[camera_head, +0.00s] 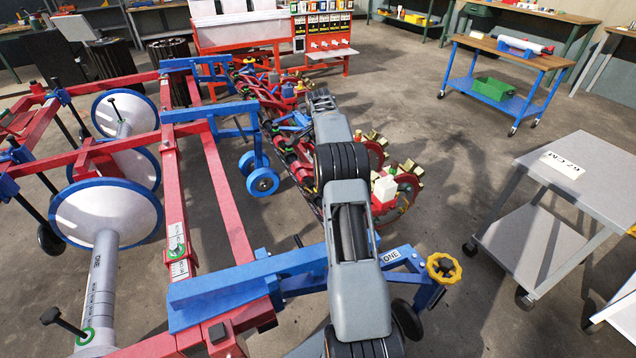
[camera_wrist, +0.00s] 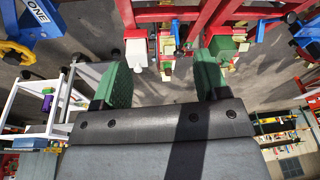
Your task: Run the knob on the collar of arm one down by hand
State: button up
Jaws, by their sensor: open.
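The blue arm marked ONE (camera_head: 391,256) reaches right from the red frame, partly hidden behind my own arm in the head view. A yellow round knob (camera_head: 444,268) sits at its right end. In the wrist view the ONE label (camera_wrist: 36,17) and the yellow knob (camera_wrist: 14,52) show at the upper left, apart from my fingers. I cannot tell from these views whether this knob is the one on the collar. My gripper (camera_wrist: 164,78) is open, its two green-padded fingers spread with nothing between them. It touches nothing that I can see.
The red frame (camera_head: 228,190) with blue-rimmed discs fills the left. Red planter units with a white block (camera_wrist: 137,50) stand beyond my fingers in the wrist view. A grey trolley (camera_head: 590,170) stands at the right, a blue cart (camera_head: 490,88) farther back. Bare floor lies between.

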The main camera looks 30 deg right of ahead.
notch_tip(320, 180, down, 6)
jog(key=s+a+n+t+y, duration=0.1)
jog(key=s+a+n+t, duration=0.2)
jog(key=n, duration=0.8)
jog(key=w+f+n, duration=0.1)
jog(key=w+f, duration=0.1)
jog(key=f, duration=0.2)
jog(key=w+d+f+n+b, duration=0.1)
jog(key=w+f, duration=0.1)
jog(key=f, duration=0.2)
jog(key=w+d+f+n+b, duration=0.1)
jog(key=w+f, duration=0.1)
jog(key=f, duration=0.2)
jog(key=shift+w+d+f, duration=0.15)
jog(key=shift+f, duration=0.2)
jog(key=shift+t, duration=0.3)
jog(key=c, duration=0.9)
